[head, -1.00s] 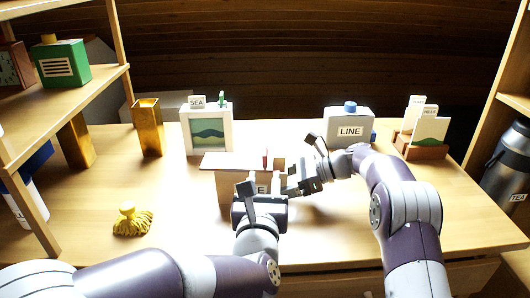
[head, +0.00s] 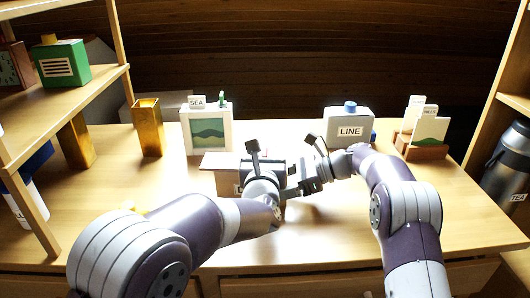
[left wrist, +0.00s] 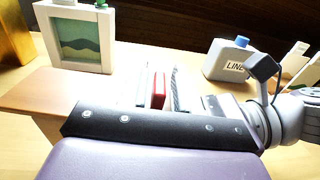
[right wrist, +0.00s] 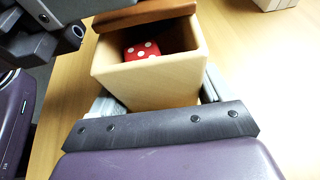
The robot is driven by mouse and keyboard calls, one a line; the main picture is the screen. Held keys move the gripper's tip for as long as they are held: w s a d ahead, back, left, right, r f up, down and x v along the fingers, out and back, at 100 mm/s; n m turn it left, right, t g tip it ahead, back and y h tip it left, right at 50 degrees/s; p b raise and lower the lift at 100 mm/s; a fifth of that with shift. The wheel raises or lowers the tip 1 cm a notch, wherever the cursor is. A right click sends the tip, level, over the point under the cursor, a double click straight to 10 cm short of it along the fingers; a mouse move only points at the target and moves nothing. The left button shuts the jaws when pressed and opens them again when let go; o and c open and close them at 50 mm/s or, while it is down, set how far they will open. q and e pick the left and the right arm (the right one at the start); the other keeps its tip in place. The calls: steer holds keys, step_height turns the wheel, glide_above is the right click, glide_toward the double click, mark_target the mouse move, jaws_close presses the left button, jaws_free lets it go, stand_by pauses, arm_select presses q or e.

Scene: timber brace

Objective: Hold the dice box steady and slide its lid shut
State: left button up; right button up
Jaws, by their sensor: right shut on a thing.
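The wooden dice box (head: 228,184) stands on the table in the head view, partly hidden behind my left arm. Its lid (head: 216,160) sticks out to the left; in the right wrist view the lid (right wrist: 146,14) leaves part of the box (right wrist: 152,80) uncovered, with a red die (right wrist: 141,51) inside. My right gripper (right wrist: 158,95) is shut on the box, one finger on each side. In the left wrist view a red upright tab (left wrist: 157,86) stands between the spaced fingers of my left gripper (left wrist: 159,90); contact is unclear.
A picture frame block (head: 207,130) stands behind the box. A grey LINE canister (head: 349,128) and a card holder (head: 421,150) stand at the back right. A gold vase (head: 148,128) is at the left. A yellow brush (head: 130,206) is mostly hidden by my left arm.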

arm_select(q)
jaws_close()
steer(key=shift+s+d, duration=0.2)
steer(key=shift+d, duration=1.7)
steer(key=shift+o, duration=1.5)
jaws_free()
steer(key=s+a, duration=0.1)
steer(key=s, duration=1.1)
steer(key=shift+a, duration=0.1)
arm_select(e)
steer(key=o, duration=1.3)
steer(key=shift+c, duration=0.2)
